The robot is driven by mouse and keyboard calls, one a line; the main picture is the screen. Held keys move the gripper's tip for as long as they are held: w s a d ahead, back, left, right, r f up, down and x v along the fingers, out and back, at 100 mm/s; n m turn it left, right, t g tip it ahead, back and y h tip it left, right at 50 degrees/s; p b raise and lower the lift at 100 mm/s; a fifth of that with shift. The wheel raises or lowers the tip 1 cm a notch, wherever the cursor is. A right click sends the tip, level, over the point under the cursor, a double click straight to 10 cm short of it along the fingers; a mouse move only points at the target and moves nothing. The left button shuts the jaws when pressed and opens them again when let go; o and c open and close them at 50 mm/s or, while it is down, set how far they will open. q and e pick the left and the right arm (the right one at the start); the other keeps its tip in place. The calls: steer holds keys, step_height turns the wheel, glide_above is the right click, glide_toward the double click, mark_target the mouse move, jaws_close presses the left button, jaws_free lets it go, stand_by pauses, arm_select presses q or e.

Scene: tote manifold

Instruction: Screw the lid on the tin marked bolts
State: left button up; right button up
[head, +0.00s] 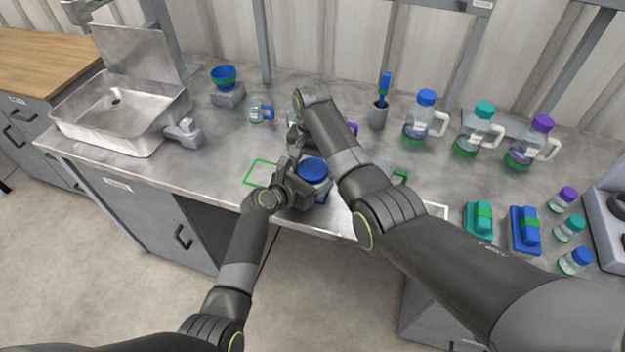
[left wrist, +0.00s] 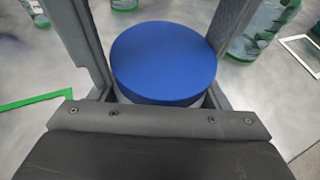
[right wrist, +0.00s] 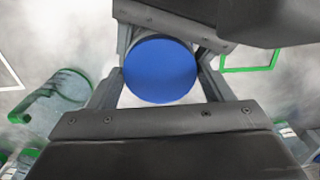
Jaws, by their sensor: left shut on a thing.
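A round blue lid (head: 313,169) sits level on top of a container near the bench's front edge, most of whose body is hidden by my grippers. No marking on it can be read. My left gripper (head: 293,186) is shut on this container from the front left; in the left wrist view the lid (left wrist: 164,62) lies between the fingers. My right gripper (right wrist: 164,62) reaches over from behind, its fingers apart on either side of the blue lid (right wrist: 160,68), with a slight gap visible on one side. Whether the lid is threaded on cannot be told.
A green outline (head: 262,172) marks the bench left of the container. A sink (head: 110,115), a blue bowl on a stand (head: 224,78) and a small blue-handled jar (head: 258,110) stand left. Jugs (head: 424,117), small bottles (head: 569,229) and teal and blue blocks (head: 480,219) stand right.

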steer(key=shift+c, duration=1.1)
steer(key=m, duration=0.5)
steer(key=o, duration=1.1)
steer(key=shift+o, duration=0.2)
steer(key=shift+r, duration=0.15)
step_height(320, 180, up, 12)
arm_select(q)
steer(key=o, duration=1.9)
steer(key=shift+o, duration=0.2)
